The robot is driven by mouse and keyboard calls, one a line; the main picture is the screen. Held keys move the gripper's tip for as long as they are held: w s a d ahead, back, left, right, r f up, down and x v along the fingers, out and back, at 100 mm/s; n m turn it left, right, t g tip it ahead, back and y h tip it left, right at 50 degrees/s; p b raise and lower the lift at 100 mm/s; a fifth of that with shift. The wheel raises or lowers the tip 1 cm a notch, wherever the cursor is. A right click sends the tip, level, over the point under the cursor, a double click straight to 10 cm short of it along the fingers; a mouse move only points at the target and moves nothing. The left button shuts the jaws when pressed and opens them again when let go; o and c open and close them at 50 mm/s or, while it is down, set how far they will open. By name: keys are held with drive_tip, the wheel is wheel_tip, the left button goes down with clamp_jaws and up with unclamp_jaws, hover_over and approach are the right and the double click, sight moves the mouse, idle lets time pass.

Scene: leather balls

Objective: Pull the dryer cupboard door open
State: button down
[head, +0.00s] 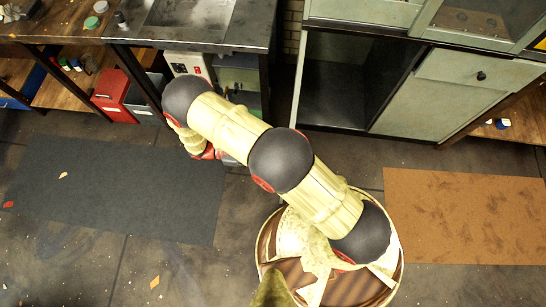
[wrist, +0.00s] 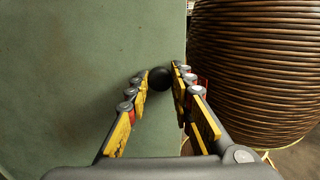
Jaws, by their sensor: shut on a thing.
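In the wrist view a flat grey-green door panel (wrist: 80,70) fills the left side, with its edge near the middle. A round black knob (wrist: 159,82) sits close to that edge, between the two fingertips of my gripper (wrist: 163,75), which is shut on it. In the head view the cupboard's dark, empty inside (head: 345,80) shows, so the door is not covering the opening. My gripper (head: 208,154) is at the left in the head view, partly hidden by my arm. The knob is hidden there, and I cannot tell the door's exact angle.
A grey-green drawer front (head: 475,75) is right of the opening. A metal-topped workbench (head: 200,28) stands at the back left, with a red box (head: 110,95) beneath. A dark mat (head: 115,190) and a brown mat (head: 465,215) lie flat on the otherwise mostly clear floor.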

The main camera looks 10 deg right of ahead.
drive_tip(key=c, duration=1.5)
unclamp_jaws()
drive_tip(key=shift+c, duration=0.2)
drive_tip(key=v, duration=1.2)
